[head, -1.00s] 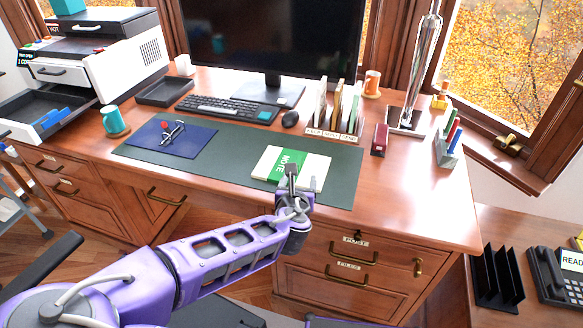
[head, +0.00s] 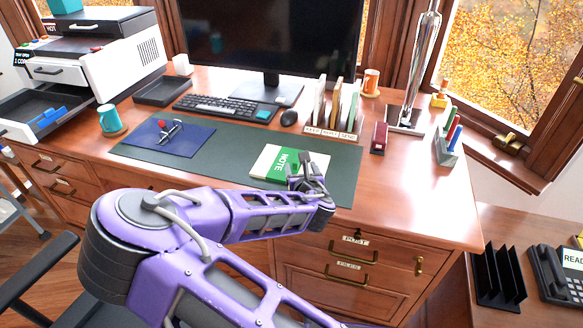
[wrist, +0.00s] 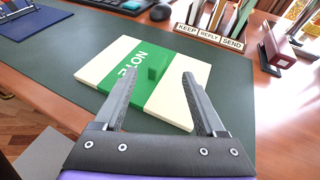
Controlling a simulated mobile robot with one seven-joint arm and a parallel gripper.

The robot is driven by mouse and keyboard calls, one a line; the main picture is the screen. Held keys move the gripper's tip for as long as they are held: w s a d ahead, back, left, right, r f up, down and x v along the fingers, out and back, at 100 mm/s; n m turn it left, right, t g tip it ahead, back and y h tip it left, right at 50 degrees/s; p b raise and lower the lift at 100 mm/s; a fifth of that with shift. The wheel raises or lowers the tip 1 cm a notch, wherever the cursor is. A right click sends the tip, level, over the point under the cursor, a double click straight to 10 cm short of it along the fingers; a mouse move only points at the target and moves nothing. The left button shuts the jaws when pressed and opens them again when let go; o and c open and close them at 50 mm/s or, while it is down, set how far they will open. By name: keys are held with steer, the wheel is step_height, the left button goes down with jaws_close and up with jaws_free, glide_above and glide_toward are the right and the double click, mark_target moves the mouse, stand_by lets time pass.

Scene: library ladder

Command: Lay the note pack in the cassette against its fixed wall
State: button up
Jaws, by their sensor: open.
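My gripper (head: 313,164) is open and empty at the pack's right end. In the wrist view my gripper (wrist: 160,74) points at the pack, with the tab seen between its fingertips. What looks like the cassette (head: 18,130) is the pulled-out dark tray of the white printer at far left, with blue pieces inside. I cannot tell which wall is fixed.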

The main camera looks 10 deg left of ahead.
mark_target(297, 159)
steer(key=shift+b+x, duration=0.45)
steer(key=shift+x, duration=2.55)
steer(key=shift+s+a, duration=0.1)
steer(key=shift+a, duration=0.05)
jaws_close()
